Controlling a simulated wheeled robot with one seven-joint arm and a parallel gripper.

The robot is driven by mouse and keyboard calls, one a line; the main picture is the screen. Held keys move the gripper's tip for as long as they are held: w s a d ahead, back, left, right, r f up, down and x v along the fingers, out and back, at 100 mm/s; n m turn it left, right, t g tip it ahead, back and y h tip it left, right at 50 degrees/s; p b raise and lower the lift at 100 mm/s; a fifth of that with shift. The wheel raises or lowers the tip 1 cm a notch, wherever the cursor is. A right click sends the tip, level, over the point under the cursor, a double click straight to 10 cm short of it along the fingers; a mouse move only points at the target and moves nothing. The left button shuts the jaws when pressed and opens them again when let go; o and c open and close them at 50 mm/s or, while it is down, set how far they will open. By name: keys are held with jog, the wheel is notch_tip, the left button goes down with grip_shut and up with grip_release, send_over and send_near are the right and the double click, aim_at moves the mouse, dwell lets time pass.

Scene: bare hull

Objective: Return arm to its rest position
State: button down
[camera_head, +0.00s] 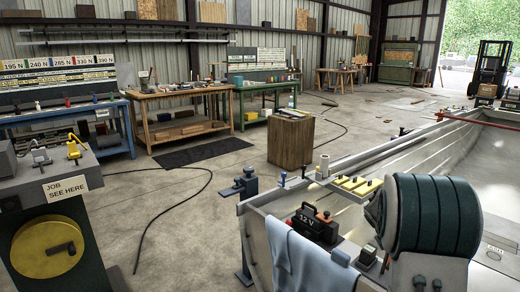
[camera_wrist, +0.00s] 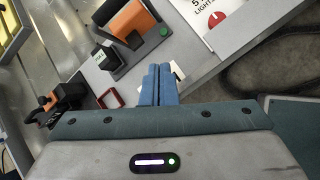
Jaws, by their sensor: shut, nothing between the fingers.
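My gripper (camera_wrist: 158,72) shows in the wrist view as two blue fingers side by side, closed together with nothing visible between them. They extend from the teal and grey gripper body at the bottom of the view. In the head view, my large teal and pale grey arm part stands at the right front. My fingers cannot be made out there.
In the head view, the grey metal hull (camera_head: 415,160) fills the right side. A black 12V battery (camera_head: 315,222), yellow blocks (camera_head: 357,185) and a blue cloth (camera_head: 312,260) lie at its near end. A wooden block (camera_head: 291,143) stands beyond. Open floor (camera_head: 180,215) lies left, crossed by a cable.

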jog(key=s+a+r+m+y+p, duration=0.3)
jog(key=s+a+r+m+p, duration=0.3)
jog(key=s+a+r+m, duration=0.5)
jog(key=s+a+r+m+y+p, duration=0.1)
jog(key=s+a+r+m+p, duration=0.2)
jog(key=s+a, duration=0.4)
jog(key=s+a+r+m+y+p, duration=0.2)
jog(key=s+a+r, duration=0.4)
jog(key=s, duration=0.3)
jog(key=a+m+p, duration=0.1)
jog(key=m, duration=0.1)
jog(key=shift+s+a+m, duration=0.15)
jog(key=shift+s+m, duration=0.15)
